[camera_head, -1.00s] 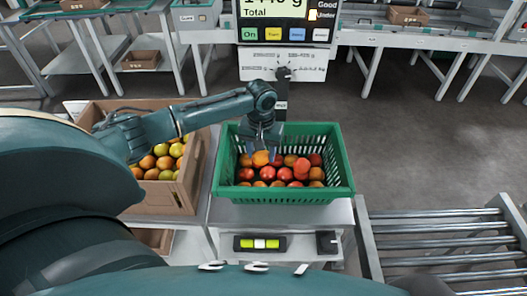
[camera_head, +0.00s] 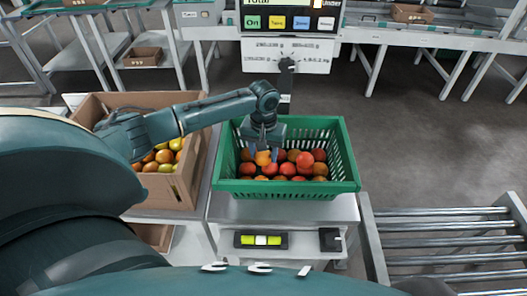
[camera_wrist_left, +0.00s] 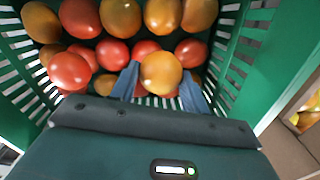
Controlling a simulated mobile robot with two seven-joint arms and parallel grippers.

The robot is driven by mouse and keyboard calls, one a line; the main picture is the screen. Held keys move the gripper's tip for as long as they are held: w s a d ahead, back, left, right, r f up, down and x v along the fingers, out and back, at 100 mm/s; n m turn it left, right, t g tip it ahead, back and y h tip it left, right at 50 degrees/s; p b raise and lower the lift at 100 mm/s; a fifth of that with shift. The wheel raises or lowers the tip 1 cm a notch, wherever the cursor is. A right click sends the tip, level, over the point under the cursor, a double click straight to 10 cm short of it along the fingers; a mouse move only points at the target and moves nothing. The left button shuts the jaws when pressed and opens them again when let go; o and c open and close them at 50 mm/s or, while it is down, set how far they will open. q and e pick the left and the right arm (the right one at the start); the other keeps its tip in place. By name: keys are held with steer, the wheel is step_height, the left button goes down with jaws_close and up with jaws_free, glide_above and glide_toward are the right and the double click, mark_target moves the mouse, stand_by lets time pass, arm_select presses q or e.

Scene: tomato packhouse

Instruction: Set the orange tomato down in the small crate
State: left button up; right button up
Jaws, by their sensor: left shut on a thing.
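The orange tomato (camera_head: 263,158) is between the fingers of my left gripper (camera_head: 263,152), which is shut on it. It also shows in the left wrist view (camera_wrist_left: 161,73), with a blue-grey finger on each side. The gripper points down inside the small green crate (camera_head: 345,160), over its left half. Several red and orange tomatoes (camera_head: 305,160) lie in the crate under and around it. I cannot tell whether the held tomato touches them. My right gripper is not in view.
The crate stands on a scale with a display (camera_head: 290,20) behind it. A cardboard box (camera_head: 180,190) of tomatoes stands to the left. A roller conveyor (camera_head: 440,240) is at the right. A black tray with a yellow-green level (camera_head: 261,240) sits in front of the crate.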

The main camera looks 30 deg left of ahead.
arm_select(q)
steer(key=shift+f, duration=0.6)
stand_by(0.3)
steer(key=o, duration=0.8)
steer(key=c, duration=0.3)
